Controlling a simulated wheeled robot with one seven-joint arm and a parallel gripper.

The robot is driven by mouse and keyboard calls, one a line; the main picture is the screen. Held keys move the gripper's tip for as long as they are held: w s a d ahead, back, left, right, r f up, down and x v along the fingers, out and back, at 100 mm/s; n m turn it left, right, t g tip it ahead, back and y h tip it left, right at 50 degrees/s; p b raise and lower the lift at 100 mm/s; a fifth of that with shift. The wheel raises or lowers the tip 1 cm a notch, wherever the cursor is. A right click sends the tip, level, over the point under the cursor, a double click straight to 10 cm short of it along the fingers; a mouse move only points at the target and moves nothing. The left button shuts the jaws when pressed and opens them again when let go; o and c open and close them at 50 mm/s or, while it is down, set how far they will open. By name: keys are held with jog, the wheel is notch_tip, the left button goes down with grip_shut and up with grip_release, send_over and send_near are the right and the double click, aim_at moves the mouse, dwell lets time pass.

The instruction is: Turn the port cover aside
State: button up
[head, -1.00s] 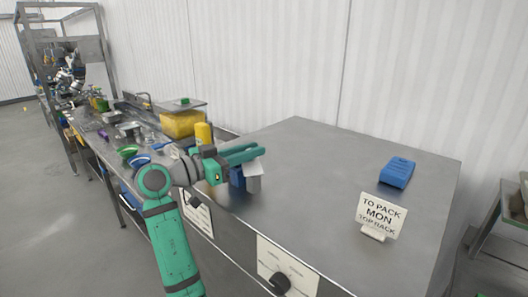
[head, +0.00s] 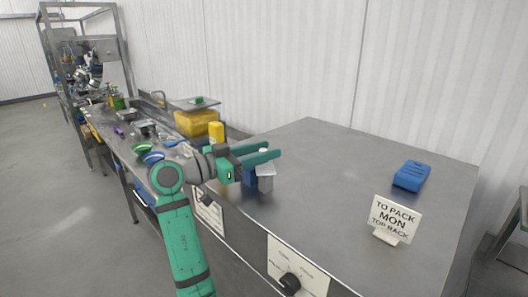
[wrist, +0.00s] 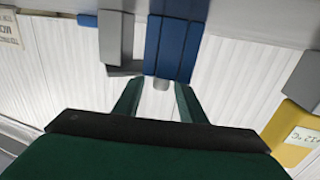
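No part is clearly marked as the port cover. A blue block (head: 250,177) and a grey block with a pale top (head: 266,178) stand side by side near the front edge of the steel counter. The blue block (wrist: 172,48) and grey block (wrist: 115,38) also show in the wrist view, with a dark plate (wrist: 125,71) at the grey one's end. A small grey stub (wrist: 161,84) juts from the blue block between my fingertips, apart from both. My gripper (head: 264,156) is open and empty above the blocks; its green fingers also show in the wrist view (wrist: 157,92).
A sign (head: 395,217) and another blue object (head: 411,175) are on the counter (head: 330,190) at right. A yellow bottle (head: 216,132) and yellow bin (head: 194,123) stand behind my gripper. A dial panel (head: 312,284) is on the counter's front. The counter's middle is clear.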

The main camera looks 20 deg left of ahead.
aim_at(257, 168)
jog(key=v, duration=1)
jog(key=shift+s+a, duration=0.25)
jog(key=shift+s, duration=0.05)
jog(key=shift+d, duration=0.1)
jog(key=c, duration=0.7)
jog(key=shift+s+d+f+y, duration=0.15)
jog(key=shift+d+y, duration=0.15)
grip_shut()
jog(key=s+d+n+y, duration=0.1)
jog(key=s+d+n+t+y, duration=0.1)
jog(key=y, duration=0.1)
jog(key=s+d+n+t+y, duration=0.1)
jog(key=s+y, duration=0.1)
jog(key=shift+d+f+n, duration=0.15)
jog(key=shift+f+n, duration=0.25)
jog(key=s+d+n+t+y, duration=0.2)
jog(key=s+n+y, duration=0.2)
jog(key=s+y, duration=0.15)
jog(key=shift+h, duration=0.25)
jog(key=w, duration=1.3)
jog(key=shift+w+d+r, duration=0.25)
jog(key=shift+w+r, duration=0.05)
jog(key=shift+r, duration=0.05)
